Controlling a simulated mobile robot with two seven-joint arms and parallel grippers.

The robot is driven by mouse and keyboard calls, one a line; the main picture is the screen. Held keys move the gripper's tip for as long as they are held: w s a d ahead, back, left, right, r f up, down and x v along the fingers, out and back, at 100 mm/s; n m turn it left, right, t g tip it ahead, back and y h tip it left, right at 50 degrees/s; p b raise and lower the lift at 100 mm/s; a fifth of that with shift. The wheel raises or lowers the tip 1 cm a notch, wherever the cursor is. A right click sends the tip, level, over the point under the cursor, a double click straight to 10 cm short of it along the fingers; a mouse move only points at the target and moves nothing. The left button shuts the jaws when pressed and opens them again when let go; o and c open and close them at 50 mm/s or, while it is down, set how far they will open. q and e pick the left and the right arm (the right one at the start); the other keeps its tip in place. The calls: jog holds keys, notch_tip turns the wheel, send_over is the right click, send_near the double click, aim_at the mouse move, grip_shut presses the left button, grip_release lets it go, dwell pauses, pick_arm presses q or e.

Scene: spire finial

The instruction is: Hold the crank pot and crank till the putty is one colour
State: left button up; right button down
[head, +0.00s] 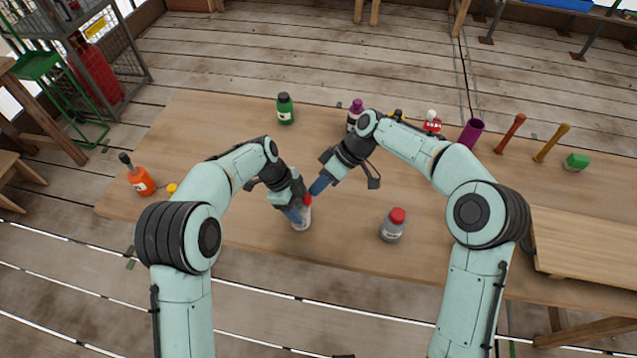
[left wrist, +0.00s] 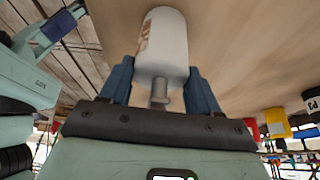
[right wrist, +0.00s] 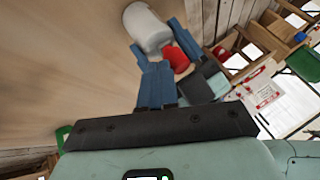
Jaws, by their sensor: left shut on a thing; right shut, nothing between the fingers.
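A white pot (head: 303,220) with a label stands at the near middle of the table, a red part at its top. My left gripper (head: 293,211) is shut on this pot. In the left wrist view the white body (left wrist: 163,45) sits between the blue fingers, with a grey stem (left wrist: 160,95) toward the palm. My right gripper (head: 317,188) is shut and empty, close beside the red part (right wrist: 176,58); whether it touches is unclear. In the right wrist view the pot (right wrist: 147,27) lies just beyond my fingers. The putty is not visible.
A grey jar with a red lid (head: 393,226) stands to the right. Green (head: 285,109), purple (head: 354,117) and orange (head: 141,182) bottles stand farther out. A purple cylinder (head: 471,133), red (head: 511,133) and yellow (head: 552,142) sticks line the back right. The table's left middle is clear.

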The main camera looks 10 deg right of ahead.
aim_at(311, 201)
jog(key=shift+s+m+t, duration=0.3)
jog(key=shift+m+t, duration=0.1)
jog(key=shift+m, duration=0.2)
jog(key=s+m+t, duration=0.1)
jog(key=m, duration=0.1)
jog(key=s+m+t, duration=0.1)
jog(key=m, duration=0.1)
jog(key=s+m+t, duration=0.1)
jog(key=shift+a+m+t, duration=0.2)
jog(key=shift+m+t, duration=0.1)
jog(key=shift+m, duration=0.1)
jog(key=m+t+h, duration=0.1)
jog(key=s+a+m+t, duration=0.1)
jog(key=m, duration=0.1)
jog(key=shift+s+h, duration=0.15)
jog(key=shift+h, duration=0.25)
jog(key=shift+s+a+f+m+t+h, duration=0.1)
jog(key=shift+s+a+m+t+h, duration=0.2)
jog(key=shift+m, duration=0.45)
jog(key=shift+s+a+f+m+t+h, duration=0.15)
jog(key=shift+a+m+h, duration=0.15)
jog(key=shift+m, duration=0.5)
jog(key=shift+s+a+r+m+t+h, duration=0.1)
jog(key=shift+s+a+m+t+h, duration=0.25)
jog(key=shift+m, duration=0.4)
jog(key=shift+w, duration=0.1)
jog(key=shift+w, duration=0.25)
